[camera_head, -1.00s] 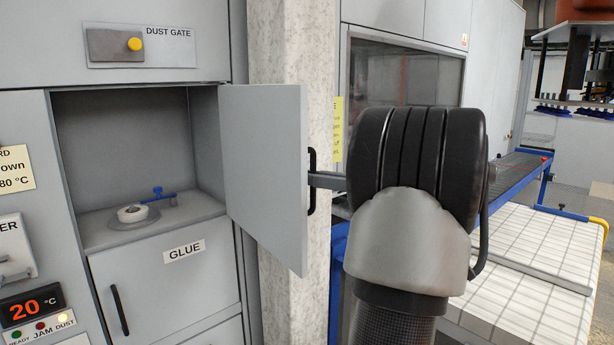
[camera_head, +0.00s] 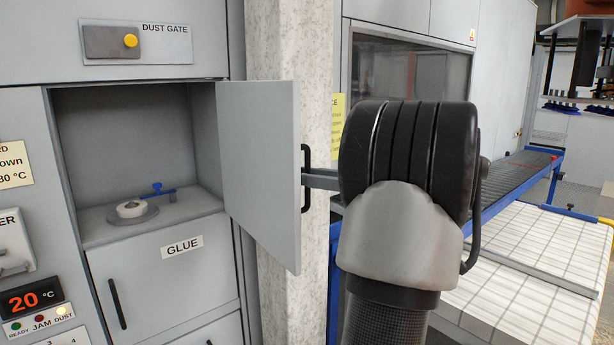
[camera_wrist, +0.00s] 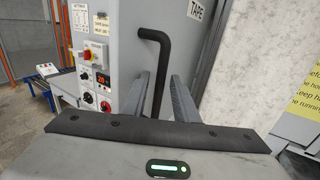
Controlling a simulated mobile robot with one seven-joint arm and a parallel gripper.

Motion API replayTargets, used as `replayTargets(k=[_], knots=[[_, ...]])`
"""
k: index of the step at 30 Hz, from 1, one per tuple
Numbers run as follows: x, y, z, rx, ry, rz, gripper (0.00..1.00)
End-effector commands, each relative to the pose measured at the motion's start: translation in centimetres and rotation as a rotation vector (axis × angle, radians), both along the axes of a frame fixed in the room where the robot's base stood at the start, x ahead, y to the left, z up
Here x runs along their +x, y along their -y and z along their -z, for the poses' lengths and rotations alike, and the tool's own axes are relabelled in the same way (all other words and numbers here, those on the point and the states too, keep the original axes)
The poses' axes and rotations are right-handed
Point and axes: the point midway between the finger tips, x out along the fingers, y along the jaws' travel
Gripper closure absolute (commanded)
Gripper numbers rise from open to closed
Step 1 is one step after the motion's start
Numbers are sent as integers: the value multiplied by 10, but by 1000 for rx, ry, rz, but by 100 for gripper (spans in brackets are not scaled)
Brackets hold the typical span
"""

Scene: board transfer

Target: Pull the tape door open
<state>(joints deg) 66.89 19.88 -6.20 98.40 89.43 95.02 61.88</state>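The grey tape door (camera_head: 262,170) stands swung wide open on its right-hand hinge side, showing its inner face in the head view. Its outer face bears a TAPE label (camera_wrist: 197,10) in the wrist view. The black handle (camera_head: 307,180) sits near the door's free edge; it also shows in the wrist view (camera_wrist: 164,52). My gripper (camera_wrist: 163,78) has its fingers either side of the handle, with visible gaps beside the bar. In the head view my black wrist hides most of the gripper. The open compartment (camera_head: 120,130) holds a white roll (camera_head: 130,208) and a blue lever (camera_head: 158,190).
Below the compartment is a shut GLUE door (camera_head: 165,285). A pale pillar (camera_head: 275,40) stands behind the tape door. To the right are a blue-framed conveyor (camera_head: 500,190) and a stack of white boards (camera_head: 540,250). A control panel (camera_wrist: 95,75) shows in the wrist view.

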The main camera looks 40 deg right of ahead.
Motion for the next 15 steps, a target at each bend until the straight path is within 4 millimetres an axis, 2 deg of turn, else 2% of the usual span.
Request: replayTargets(k=[10,15], knots=[[-1,0,-2,-3,4,-2,71],[-19,8,-1,-4,5,1,71]])
